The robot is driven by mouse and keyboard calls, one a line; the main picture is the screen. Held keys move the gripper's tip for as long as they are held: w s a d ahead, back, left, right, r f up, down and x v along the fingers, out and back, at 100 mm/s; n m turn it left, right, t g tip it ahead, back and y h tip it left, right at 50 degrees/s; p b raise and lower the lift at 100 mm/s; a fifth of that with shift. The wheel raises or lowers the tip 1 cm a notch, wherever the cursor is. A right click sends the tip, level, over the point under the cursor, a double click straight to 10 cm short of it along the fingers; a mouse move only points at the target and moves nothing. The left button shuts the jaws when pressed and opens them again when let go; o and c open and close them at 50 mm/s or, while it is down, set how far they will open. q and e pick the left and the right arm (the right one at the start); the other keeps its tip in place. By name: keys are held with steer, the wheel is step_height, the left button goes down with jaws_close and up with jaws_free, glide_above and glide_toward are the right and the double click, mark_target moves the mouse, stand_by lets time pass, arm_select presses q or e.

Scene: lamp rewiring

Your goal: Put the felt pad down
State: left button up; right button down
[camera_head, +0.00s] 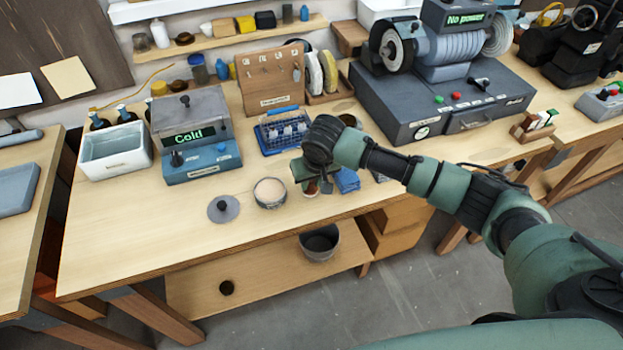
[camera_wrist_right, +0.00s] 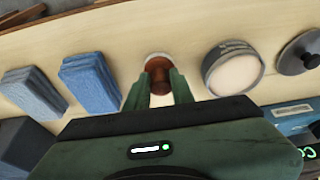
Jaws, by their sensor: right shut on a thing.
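My right gripper (camera_head: 312,184) is over the front middle of the bench. In the right wrist view its two green fingers (camera_wrist_right: 164,92) are shut on a reddish-brown knob-like handle. The handle belongs to what looks like the felt pad (camera_wrist_right: 157,57), whose pale round rim shows beyond the handle. In the head view the pad is mostly hidden by the gripper. I cannot tell whether its underside touches the bench top. My left gripper is in neither view.
A round tin with pale contents (camera_head: 270,192) and a grey knobbed lid (camera_head: 223,209) lie left of the gripper. Behind are a blue rack (camera_head: 283,133) and a "Cold" machine (camera_head: 197,140). Bare bench (camera_head: 130,225) lies front left.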

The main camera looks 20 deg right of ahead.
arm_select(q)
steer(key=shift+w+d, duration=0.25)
arm_select(e)
steer(key=shift+f, duration=0.1)
steer(key=c, duration=1.2)
jaws_free()
arm_select(q)
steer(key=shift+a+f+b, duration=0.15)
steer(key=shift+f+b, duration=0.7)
steer(key=shift+b, duration=0.05)
arm_select(e)
steer(key=v, duration=1.2)
